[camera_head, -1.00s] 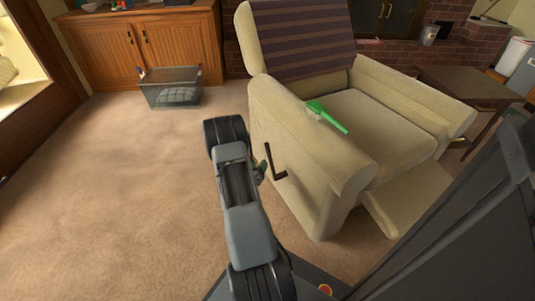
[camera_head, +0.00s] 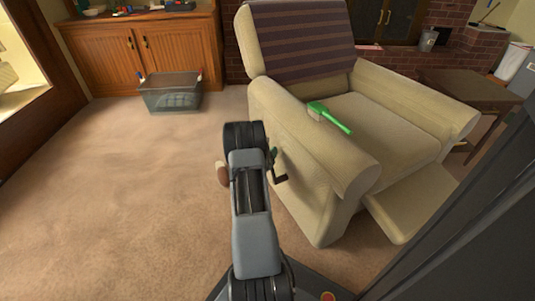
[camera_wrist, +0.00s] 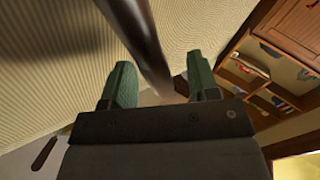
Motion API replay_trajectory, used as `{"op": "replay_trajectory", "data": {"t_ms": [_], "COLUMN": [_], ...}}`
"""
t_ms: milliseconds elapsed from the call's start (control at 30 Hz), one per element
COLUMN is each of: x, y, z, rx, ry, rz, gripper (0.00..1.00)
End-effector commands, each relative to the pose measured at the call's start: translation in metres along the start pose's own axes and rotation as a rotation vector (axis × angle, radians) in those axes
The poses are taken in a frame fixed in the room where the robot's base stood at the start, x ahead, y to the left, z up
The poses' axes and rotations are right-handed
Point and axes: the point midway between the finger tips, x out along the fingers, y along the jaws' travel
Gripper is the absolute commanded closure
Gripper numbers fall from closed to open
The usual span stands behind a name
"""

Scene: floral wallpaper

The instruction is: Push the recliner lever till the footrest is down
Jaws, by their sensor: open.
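The cream recliner (camera_head: 310,165) stands at right of centre. Its footrest (camera_head: 412,207) sticks out from the front, slanted. The dark bent lever (camera_head: 279,178) is on the side facing me, partly hidden by my arm. My gripper (camera_head: 271,158) is at the lever, mostly hidden behind my own wrist. In the wrist view my open gripper (camera_wrist: 160,85) shows two green fingers. The dark rod of the lever (camera_wrist: 146,42) runs down towards the gap between them, closer to the left finger. I cannot tell whether it touches.
A striped blanket (camera_head: 300,38) covers the backrest. A grey bin (camera_head: 171,96) stands by the wooden cabinet (camera_head: 142,55). A small brown thing (camera_head: 222,174) shows left of my arm. Carpet at left is clear.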

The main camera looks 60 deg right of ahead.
Motion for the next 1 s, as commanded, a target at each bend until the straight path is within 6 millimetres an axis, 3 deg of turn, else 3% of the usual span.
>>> {"op": "replay_trajectory", "data": {"t_ms": [67,633,1000], "x": [-0.0001,-0.0003,0.0029], "y": [0.0001,0.0001,0.0043], "z": [-0.0001,0.0001,0.0001], "rx": [0.000,0.001,0.024], "ry": [0.000,0.000,0.010], "rz": [0.000,0.001,0.023], "gripper": [0.46,1.00,1.00]}}
